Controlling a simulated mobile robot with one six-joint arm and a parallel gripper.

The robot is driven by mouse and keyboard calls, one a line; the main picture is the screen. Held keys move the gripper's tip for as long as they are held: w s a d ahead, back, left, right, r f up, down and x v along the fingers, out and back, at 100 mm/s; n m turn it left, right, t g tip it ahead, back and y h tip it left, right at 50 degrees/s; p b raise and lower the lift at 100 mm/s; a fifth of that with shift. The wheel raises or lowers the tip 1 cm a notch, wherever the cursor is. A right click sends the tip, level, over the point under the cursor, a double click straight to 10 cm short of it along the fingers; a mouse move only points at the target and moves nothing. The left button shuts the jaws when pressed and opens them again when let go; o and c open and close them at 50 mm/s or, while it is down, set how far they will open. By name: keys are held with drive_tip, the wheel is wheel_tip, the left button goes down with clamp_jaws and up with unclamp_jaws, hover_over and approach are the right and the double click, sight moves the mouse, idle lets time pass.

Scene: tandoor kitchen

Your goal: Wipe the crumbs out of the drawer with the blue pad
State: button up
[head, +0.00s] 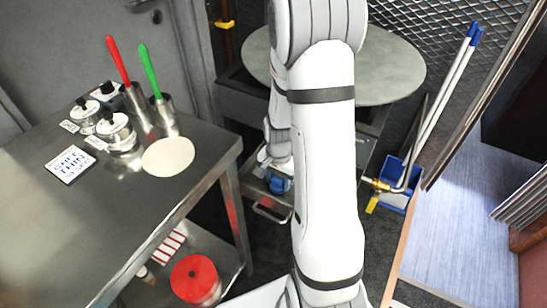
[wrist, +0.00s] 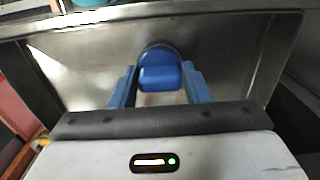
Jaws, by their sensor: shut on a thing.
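The blue pad (wrist: 159,74) is held between the two blue fingers of my gripper (wrist: 158,88) in the wrist view. In the head view the pad (head: 279,184) is a small blue patch low beside my arm, and my gripper (head: 272,165) is partly hidden by the arm. The open metal drawer (head: 271,210) shows its handle below the pad. In the wrist view the drawer's bare metal (wrist: 228,62) surrounds the pad. I cannot tell whether the pad touches the drawer floor. I cannot make out any crumbs.
A round-topped tandoor (head: 395,75) stands behind the arm. A steel table (head: 40,215) on the left holds canisters, red- and green-handled tools and a pale disc (head: 168,156). A blue holder (head: 395,180) with long rods stands right of the drawer.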

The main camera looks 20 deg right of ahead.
drive_tip(key=r+p, duration=0.3)
drive_tip(key=r, duration=0.1)
drive_tip(key=shift+w+a+r, duration=0.1)
drive_tip(key=shift+w+a, duration=0.15)
drive_tip(key=shift+r+p, duration=1.3)
drive_tip(key=shift+r, duration=0.6)
